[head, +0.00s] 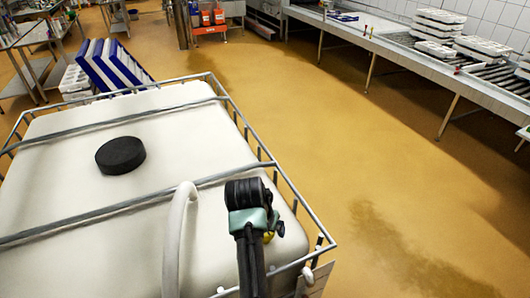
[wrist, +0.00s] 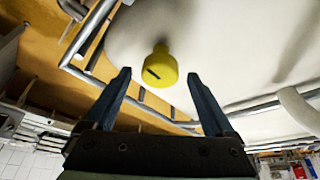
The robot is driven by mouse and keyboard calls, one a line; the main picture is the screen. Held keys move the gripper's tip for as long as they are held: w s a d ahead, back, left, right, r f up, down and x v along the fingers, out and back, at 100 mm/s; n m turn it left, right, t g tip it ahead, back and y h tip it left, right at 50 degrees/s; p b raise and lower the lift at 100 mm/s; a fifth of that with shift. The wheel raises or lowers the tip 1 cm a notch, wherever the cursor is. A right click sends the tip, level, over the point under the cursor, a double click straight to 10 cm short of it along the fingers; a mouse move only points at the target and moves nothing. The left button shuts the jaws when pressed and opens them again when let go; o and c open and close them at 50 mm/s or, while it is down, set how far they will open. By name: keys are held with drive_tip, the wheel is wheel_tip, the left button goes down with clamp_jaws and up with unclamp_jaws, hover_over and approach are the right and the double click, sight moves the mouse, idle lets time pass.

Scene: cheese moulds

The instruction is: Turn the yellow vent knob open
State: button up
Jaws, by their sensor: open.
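The yellow vent knob (wrist: 160,66) is a small round knob with a dark slot on it, on the white tank (wrist: 225,55). In the wrist view it lies between and just beyond the tips of my gripper (wrist: 158,74). The two dark blue fingers are apart, with nothing held between them. I cannot tell the exact gap from the fingertips to the knob. In the head view my arm covers most of the knob (head: 268,237), and only a bit of yellow shows beside the wrist. The fingers are hidden there.
The tank has a black round lid (head: 120,155) and a metal cage with bars across its top (head: 140,205). A pale curved pipe (head: 178,235) rises close to the left of my arm. A long metal bench (head: 410,65) with white moulds (head: 440,22) stands far right across open floor.

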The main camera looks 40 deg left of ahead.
drive_tip(key=shift+w+f, duration=0.1)
drive_tip(key=shift+f, duration=0.15)
drive_tip(key=c, duration=1.4)
